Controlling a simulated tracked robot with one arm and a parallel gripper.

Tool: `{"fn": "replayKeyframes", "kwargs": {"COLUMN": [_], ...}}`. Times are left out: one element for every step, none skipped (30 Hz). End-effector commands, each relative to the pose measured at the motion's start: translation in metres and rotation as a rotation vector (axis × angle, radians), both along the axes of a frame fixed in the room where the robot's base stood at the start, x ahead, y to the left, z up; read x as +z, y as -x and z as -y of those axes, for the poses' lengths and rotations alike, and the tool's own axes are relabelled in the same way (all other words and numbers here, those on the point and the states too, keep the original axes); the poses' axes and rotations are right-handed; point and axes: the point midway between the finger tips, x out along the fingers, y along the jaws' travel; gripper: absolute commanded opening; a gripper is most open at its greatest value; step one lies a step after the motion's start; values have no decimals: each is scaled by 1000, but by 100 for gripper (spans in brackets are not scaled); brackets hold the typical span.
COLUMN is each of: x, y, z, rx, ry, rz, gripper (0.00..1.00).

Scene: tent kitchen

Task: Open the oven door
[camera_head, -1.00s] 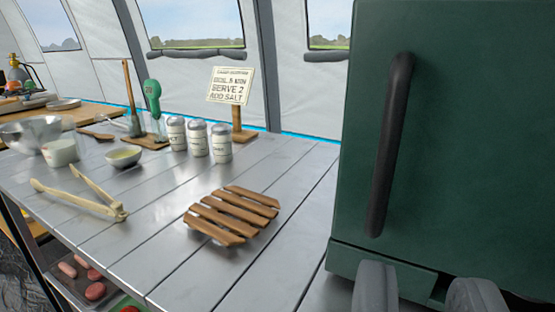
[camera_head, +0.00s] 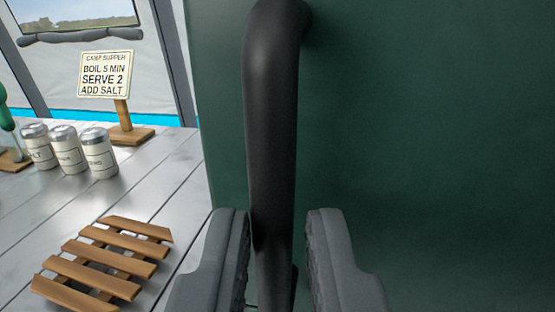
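The oven door (camera_head: 420,130) is a dark green panel that fills the right of the view and looks shut. Its black bar handle (camera_head: 271,120) runs upright near the door's left edge. My gripper (camera_head: 278,225) is open, with one grey finger on each side of the handle's lower part. The left finger is very close to the bar; I cannot tell whether it touches. A gap shows between the bar and the right finger. The lower end of the handle is partly out of sight between the fingers.
A slatted wooden trivet (camera_head: 105,262) lies on the grey slatted table (camera_head: 180,165) left of the oven. Several labelled shakers, including one nearest the oven (camera_head: 100,153), and a sign on a wooden stand (camera_head: 108,76) stand farther back.

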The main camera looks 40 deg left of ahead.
Motion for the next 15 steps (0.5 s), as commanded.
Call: {"fn": "replayKeyframes", "kwargs": {"x": [0,0,0,0,0,0,0,0,0,0,0,0,0,0,0], "y": [-4,-7,-9,-11,-12,-14,-15,-16,-17,-18,-18,-19,-19,-19,-19], "z": [-5,-7,-10,-11,-13,-15,-17,-17,-18,-19,-19,-20,-20,-20,-20], "rx": [1,2,2,1,2,2,2,2,1,1,1,1,1,1,1], "ry": [1,3,3,4,4,3,4,3,3,1,1,1,1,1,1], "rz": [3,3,3,2,2,1,1,0,0,0,0,0,0,0,0], "gripper": [17,17,17,17,17,17,17,17,17,17,17,17,17,17,17]}}
